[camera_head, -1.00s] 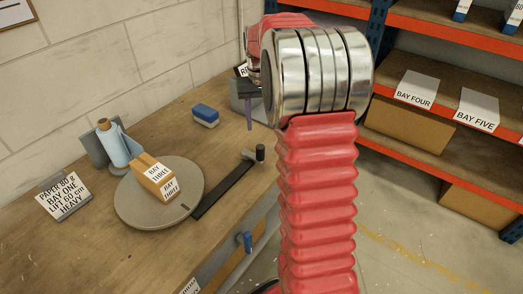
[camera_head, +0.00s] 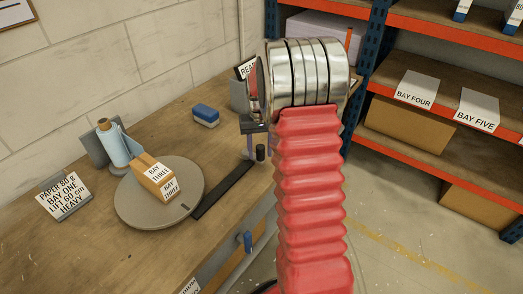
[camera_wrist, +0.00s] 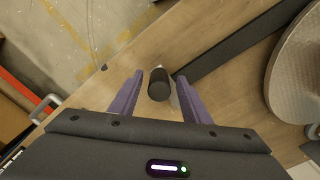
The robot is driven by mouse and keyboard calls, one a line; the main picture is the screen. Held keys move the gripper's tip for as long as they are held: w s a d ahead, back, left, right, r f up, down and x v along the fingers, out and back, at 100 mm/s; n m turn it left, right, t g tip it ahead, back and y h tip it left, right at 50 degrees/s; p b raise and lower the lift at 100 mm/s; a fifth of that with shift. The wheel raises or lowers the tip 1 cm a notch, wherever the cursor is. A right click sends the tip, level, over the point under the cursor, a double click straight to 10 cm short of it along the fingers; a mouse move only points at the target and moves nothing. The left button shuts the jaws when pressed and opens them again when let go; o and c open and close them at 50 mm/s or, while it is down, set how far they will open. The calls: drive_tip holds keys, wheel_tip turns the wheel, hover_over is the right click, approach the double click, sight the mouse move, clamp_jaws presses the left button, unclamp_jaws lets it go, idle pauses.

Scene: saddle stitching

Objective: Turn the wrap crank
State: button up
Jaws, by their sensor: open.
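The wrap crank is a flat dark bar (camera_head: 224,188) reaching out from the round grey turntable (camera_head: 128,213), with an upright black knob (camera_head: 260,153) at its outer end. In the wrist view the knob (camera_wrist: 159,86) stands between the two purple fingers of my gripper (camera_wrist: 160,76), with a gap on each side. The bar (camera_wrist: 235,50) runs from there to the turntable (camera_wrist: 302,70). My gripper (camera_head: 258,150) is open above the bench at the knob; contact is not visible. A tan box (camera_head: 153,180) labelled BAY THREE sits on the turntable.
A blue film roll (camera_head: 113,146) stands behind the turntable. A blue and white block (camera_head: 206,115) and a PAPER 80 sign (camera_head: 63,194) are on the wooden bench (camera_head: 60,255). A blue handle (camera_head: 248,241) is at the bench front. Orange shelving (camera_head: 450,105) stands right.

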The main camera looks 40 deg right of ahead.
drive_tip(key=shift+f, duration=0.15)
drive_tip(key=shift+c, duration=0.3)
clamp_jaws()
